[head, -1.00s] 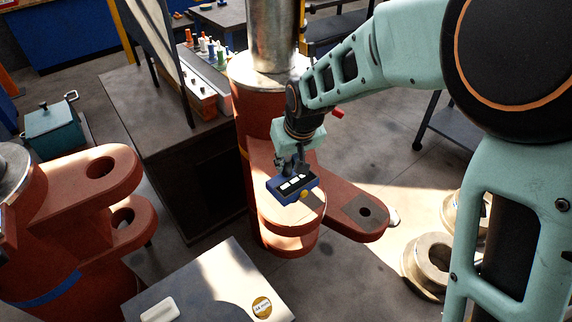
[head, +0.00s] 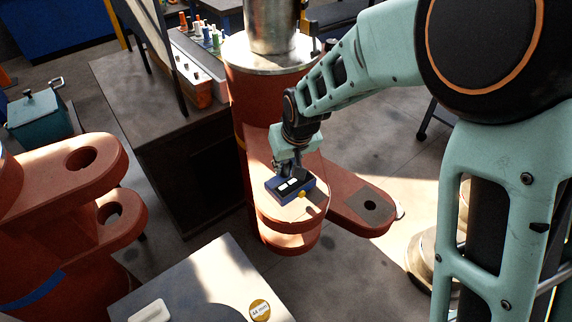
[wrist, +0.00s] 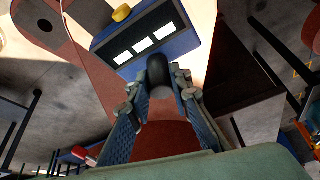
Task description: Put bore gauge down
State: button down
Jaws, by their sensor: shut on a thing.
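The bore gauge appears as a blue box (head: 290,188) with a black face, white panels and a yellow knob on its side. It also shows in the wrist view (wrist: 178,50), where a black rounded grip (wrist: 158,72) stands out from it. My gripper (head: 288,166) is above the box, and in the wrist view its fingers (wrist: 160,88) are closed around the black grip. The box is over the rounded red machine arm (head: 275,205). I cannot tell whether its underside touches that surface.
A flat red arm with a hole (head: 345,195) extends right. A metal column (head: 268,25) rises behind. A dark cabinet (head: 150,105) with colored pegs stands at left rear. Another red forked part (head: 60,185) is at left. A grey table (head: 225,270) with a round tag is in front.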

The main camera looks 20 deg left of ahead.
aim_at(292, 188)
jog(key=shift+f+b, duration=0.55)
jog(key=c, duration=1.8)
grip_release()
jog(key=shift+r, duration=0.1)
jog(key=shift+o, duration=0.2)
jog(key=shift+r, duration=0.15)
jog(key=shift+r+p, duration=0.65)
jog(key=shift+p, duration=0.2)
jog(key=v, duration=1.1)
jog(key=shift+r+b, duration=0.15)
jog(key=shift+b, duration=0.15)
jog(key=shift+s+d, duration=0.1)
